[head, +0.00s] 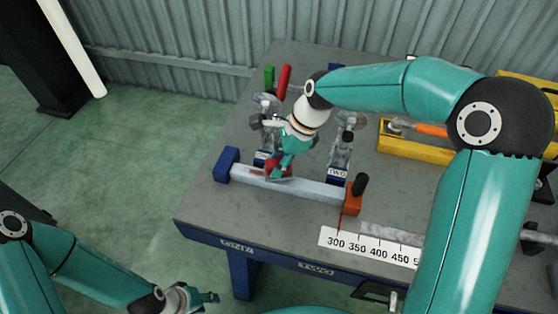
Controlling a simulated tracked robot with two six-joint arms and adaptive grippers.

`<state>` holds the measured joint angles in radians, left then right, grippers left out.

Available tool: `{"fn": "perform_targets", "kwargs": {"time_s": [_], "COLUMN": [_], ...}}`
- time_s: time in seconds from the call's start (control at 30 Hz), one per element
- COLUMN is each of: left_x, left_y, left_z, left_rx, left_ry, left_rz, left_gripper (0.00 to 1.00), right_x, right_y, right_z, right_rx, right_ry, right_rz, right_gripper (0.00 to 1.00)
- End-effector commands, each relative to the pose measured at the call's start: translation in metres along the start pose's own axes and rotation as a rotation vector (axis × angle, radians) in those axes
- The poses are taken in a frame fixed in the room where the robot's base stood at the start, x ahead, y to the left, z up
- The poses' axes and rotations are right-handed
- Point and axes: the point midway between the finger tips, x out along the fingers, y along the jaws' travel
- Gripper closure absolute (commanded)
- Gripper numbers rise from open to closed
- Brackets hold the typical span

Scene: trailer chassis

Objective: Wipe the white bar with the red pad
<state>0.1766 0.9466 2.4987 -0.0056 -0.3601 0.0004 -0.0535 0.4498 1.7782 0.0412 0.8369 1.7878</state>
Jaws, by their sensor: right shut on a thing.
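The white bar (318,188) lies along the front of the grey table, between a blue block (222,166) at its left end and an orange block (352,200) at its right end. My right gripper (284,166) points down over the left half of the bar, shut on the red pad (272,167). The pad is at the bar's top; the gripper partly hides it, and I cannot tell whether it touches. My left gripper (207,298) is low at the bottom left, off the table and away from the bar. Its jaw opening is too small to judge.
A number scale (365,247) lies at the front right. A yellow tray (410,147) with an orange-handled tool is at the back right.

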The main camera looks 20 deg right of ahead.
Motion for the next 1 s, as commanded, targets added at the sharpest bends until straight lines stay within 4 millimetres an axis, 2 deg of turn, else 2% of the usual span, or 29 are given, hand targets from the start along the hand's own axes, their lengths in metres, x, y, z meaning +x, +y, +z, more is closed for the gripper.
{"fn": "perform_targets", "kwargs": {"time_s": [1.0], "left_x": [0.008], "left_y": [-0.003], "left_z": [0.000], "left_rx": [0.000], "left_ry": [0.000], "left_rz": [0.000], "left_gripper": [0.60], "right_x": [0.013], "right_y": [0.000], "right_z": [-0.004], "right_rx": [-0.002], "right_ry": [0.000], "right_rz": [0.001], "right_gripper": [0.95]}}
